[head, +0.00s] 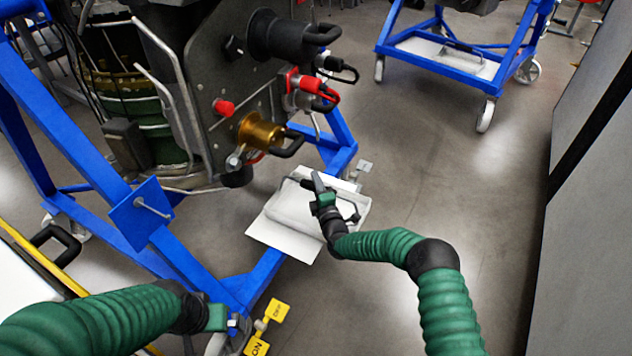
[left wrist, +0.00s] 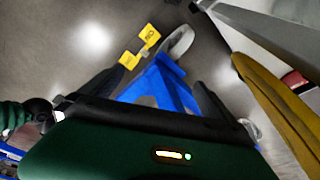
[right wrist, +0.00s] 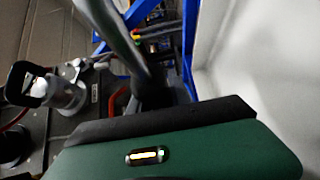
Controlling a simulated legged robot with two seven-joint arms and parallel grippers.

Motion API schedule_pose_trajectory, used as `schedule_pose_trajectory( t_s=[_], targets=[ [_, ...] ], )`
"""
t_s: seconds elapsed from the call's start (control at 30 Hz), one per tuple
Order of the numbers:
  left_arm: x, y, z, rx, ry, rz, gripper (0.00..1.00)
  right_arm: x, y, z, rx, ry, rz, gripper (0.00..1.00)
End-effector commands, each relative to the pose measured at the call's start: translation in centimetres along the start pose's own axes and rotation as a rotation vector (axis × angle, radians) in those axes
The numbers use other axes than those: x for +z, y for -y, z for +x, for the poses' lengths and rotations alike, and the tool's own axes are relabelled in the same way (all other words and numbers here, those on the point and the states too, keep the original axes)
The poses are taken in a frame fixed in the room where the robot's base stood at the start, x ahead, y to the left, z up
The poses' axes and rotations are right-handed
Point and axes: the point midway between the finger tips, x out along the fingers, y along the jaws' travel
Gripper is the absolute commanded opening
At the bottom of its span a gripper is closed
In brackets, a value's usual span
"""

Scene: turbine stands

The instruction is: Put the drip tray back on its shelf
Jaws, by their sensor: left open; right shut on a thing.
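The drip tray (head: 291,208) is a pale, shallow tray with dark bar handles, in the middle of the head view. It is over the white flat shelf (head: 280,240) low on the blue turbine stand; whether it touches the shelf I cannot tell. My right gripper (head: 320,188) is shut on the tray at its dark handle, and hides part of it. In the right wrist view a grey bar (right wrist: 125,45) passes close to the gripper. My left gripper (head: 232,320) is open and empty, low at the left, near the stand's front leg.
The blue stand (head: 190,255) carries the turbine (head: 235,90) above and left of the tray. Yellow tags (head: 278,310) are at its front foot. A second blue stand (head: 490,75) with a similar tray is behind. A grey wall (head: 590,200) bounds the right; floor between is clear.

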Motion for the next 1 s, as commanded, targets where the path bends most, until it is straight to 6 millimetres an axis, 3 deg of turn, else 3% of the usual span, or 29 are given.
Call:
schedule_pose_trajectory(
  t_s=[0.47,0.5,0.67,0.9,1.0],
  targets=[
    [0.03,0.00,0.16,0.000,0.000,0.000,1.00,-0.01,0.31,0.03,0.002,0.000,0.000,0.00],
    [0.02,0.00,0.13,0.000,0.000,0.000,1.00,-0.01,0.26,0.04,0.002,0.000,0.000,0.26],
    [0.02,0.00,0.11,0.000,0.000,0.000,1.00,-0.01,0.28,0.03,0.001,0.000,0.000,0.47],
    [0.03,0.00,0.12,0.000,0.000,0.000,1.00,-0.01,0.36,0.02,0.000,0.000,0.000,0.49],
    [0.03,0.00,0.14,0.000,0.000,0.000,1.00,-0.02,0.51,-0.02,-0.003,-0.001,0.001,0.56]
  ],
)
